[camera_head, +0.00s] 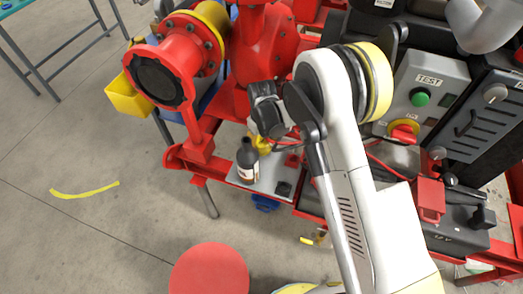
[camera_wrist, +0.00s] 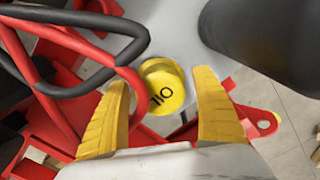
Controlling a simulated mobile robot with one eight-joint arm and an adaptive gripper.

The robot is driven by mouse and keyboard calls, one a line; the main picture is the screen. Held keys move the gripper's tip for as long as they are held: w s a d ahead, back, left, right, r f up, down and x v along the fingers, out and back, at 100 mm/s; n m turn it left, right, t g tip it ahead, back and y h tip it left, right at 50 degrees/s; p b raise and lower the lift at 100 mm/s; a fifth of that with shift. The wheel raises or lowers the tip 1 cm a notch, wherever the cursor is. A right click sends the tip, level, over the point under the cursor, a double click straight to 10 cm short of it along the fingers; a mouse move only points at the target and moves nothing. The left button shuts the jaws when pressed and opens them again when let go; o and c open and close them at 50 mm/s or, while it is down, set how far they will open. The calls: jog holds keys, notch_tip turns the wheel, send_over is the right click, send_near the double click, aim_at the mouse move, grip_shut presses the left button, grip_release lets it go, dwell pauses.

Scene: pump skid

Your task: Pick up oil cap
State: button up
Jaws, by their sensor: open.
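The oil cap (camera_wrist: 163,88) is a round yellow cap with dark lettering, seen in the middle of the wrist view on a light grey surface. My gripper (camera_wrist: 160,80) is open, with one yellow finger to the left of the cap and one to the right. Gaps show between the cap and both fingers, and nothing is held. In the head view my arm partly covers this spot; a small yellow patch (camera_head: 262,144) shows there, and I cannot tell whether it is the cap or my fingers.
Red and black cables (camera_wrist: 75,50) loop close to the left finger. A dark cylinder (camera_wrist: 255,35) stands at the upper right. In the head view a brown bottle (camera_head: 247,162) stands on the grey plate, near red pump parts (camera_head: 180,60). A control panel (camera_head: 425,95) is at right.

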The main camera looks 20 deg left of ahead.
aim_at(262, 141)
jog(key=c, duration=1.4)
notch_tip(262, 141, up, 10)
jog(key=p, duration=0.3)
jog(key=shift+p, duration=0.3)
